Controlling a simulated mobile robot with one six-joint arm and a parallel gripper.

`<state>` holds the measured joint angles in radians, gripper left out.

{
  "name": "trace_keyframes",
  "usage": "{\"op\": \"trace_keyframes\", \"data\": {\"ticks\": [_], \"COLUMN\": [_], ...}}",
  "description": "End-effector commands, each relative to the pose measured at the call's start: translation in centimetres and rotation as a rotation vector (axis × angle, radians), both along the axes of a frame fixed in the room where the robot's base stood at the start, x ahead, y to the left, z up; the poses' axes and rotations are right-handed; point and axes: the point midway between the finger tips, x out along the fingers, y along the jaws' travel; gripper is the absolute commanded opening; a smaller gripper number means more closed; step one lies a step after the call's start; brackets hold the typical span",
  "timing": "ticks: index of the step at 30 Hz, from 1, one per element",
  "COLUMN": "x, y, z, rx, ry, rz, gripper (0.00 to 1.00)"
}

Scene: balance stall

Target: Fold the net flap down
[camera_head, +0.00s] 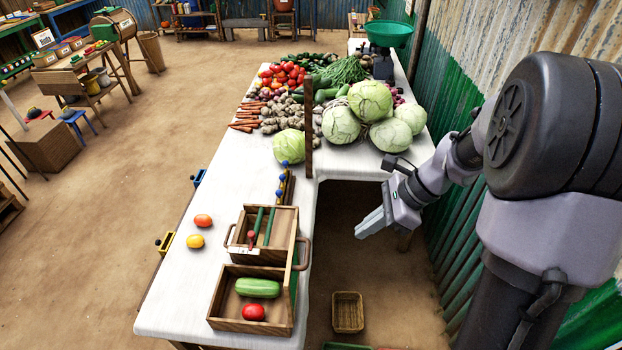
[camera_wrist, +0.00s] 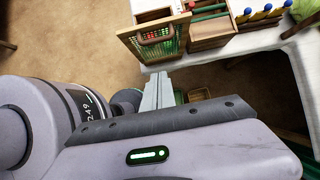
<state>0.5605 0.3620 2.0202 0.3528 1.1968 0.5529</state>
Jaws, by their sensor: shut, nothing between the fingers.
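A wooden box on the white table has a front compartment (camera_head: 217,300) holding a green vegetable (camera_head: 257,288) and a red tomato (camera_head: 253,312). The net flap (camera_head: 295,272) is seen nearly edge-on at its right side. In the wrist view the flap (camera_wrist: 138,49) shows as a wood-framed green net standing upright, with a brown handle (camera_wrist: 155,36). My gripper (camera_head: 372,223) is shut and empty, right of the box and apart from the flap. Its fingers (camera_wrist: 157,92) show below the flap in the wrist view.
A back compartment (camera_head: 281,217) holds green rods and a red-knobbed piece. A dark post (camera_head: 309,125) rises from the table. Cabbages (camera_head: 370,101) and other vegetables fill the far end. A basket (camera_head: 348,312) is on the floor. Open space lies between the gripper and box.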

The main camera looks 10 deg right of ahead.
Motion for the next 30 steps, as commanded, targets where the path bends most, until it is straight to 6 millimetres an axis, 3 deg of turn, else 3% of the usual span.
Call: {"op": "trace_keyframes", "data": {"ticks": [5,16,22,30], "x": [0.4,1.8,2.8,3.2], "y": [0.8,5.1,7.9,8.9], "z": [-2.2,-9.0,-9.5,-9.5], "rx": [0.014,0.012,0.009,0.010], "ry": [0.013,0.013,0.011,0.010], "rz": [-0.016,-0.011,-0.011,-0.013], "gripper": [0.00,0.00,0.00,0.00]}}
